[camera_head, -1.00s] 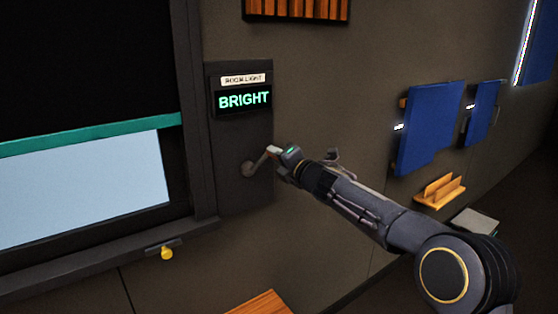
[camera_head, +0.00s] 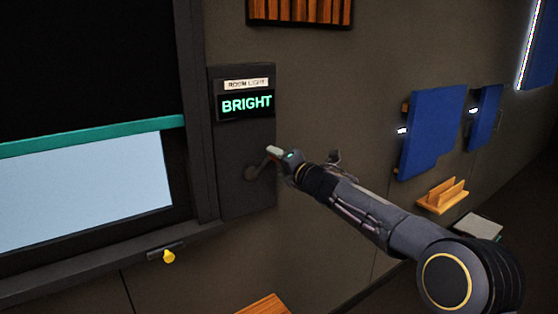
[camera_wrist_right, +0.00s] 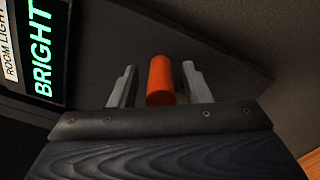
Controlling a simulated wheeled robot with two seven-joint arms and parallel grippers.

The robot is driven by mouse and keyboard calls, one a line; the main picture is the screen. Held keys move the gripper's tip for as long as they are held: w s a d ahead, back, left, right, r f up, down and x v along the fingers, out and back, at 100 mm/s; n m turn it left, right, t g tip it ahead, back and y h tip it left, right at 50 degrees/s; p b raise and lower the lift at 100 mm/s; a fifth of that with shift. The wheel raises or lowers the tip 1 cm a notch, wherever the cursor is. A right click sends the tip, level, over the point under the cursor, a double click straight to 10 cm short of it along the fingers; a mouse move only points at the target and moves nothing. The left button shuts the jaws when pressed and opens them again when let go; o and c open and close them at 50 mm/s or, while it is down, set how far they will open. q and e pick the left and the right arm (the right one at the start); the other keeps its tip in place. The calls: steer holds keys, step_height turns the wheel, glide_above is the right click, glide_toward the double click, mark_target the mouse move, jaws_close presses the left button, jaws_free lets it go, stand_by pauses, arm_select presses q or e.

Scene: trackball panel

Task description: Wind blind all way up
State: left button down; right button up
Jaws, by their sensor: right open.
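The dark blind (camera_head: 85,60) covers the upper part of the window, and its teal bottom bar (camera_head: 90,136) hangs partway down. A pale pane (camera_head: 85,190) shows below it. A crank (camera_head: 256,171) sits low on the wall panel to the right of the window. Its orange-red handle (camera_wrist_right: 160,80) stands between the two fingers of my right gripper (camera_wrist_right: 159,85) in the right wrist view. The fingers are open, with a gap on each side of the handle. In the head view my right gripper (camera_head: 277,154) is at the crank's outer end. My left gripper is not in view.
The panel (camera_head: 243,140) has a "ROOM LIGHT" label and a display (camera_head: 246,104) reading "BRIGHT". A yellow knob (camera_head: 169,256) is under the window sill. Blue panels (camera_head: 433,133) and a wooden holder (camera_head: 442,195) are on the wall to the right.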

steer(key=shift+s+d+f+b, duration=0.1)
steer(key=shift+s+d+b, duration=0.2)
steer(key=shift+s+b, duration=0.1)
steer(key=b+v, duration=0.2)
steer(key=v, duration=0.4)
steer(key=shift+s+d, duration=0.2)
steer(key=shift+s, duration=0.15)
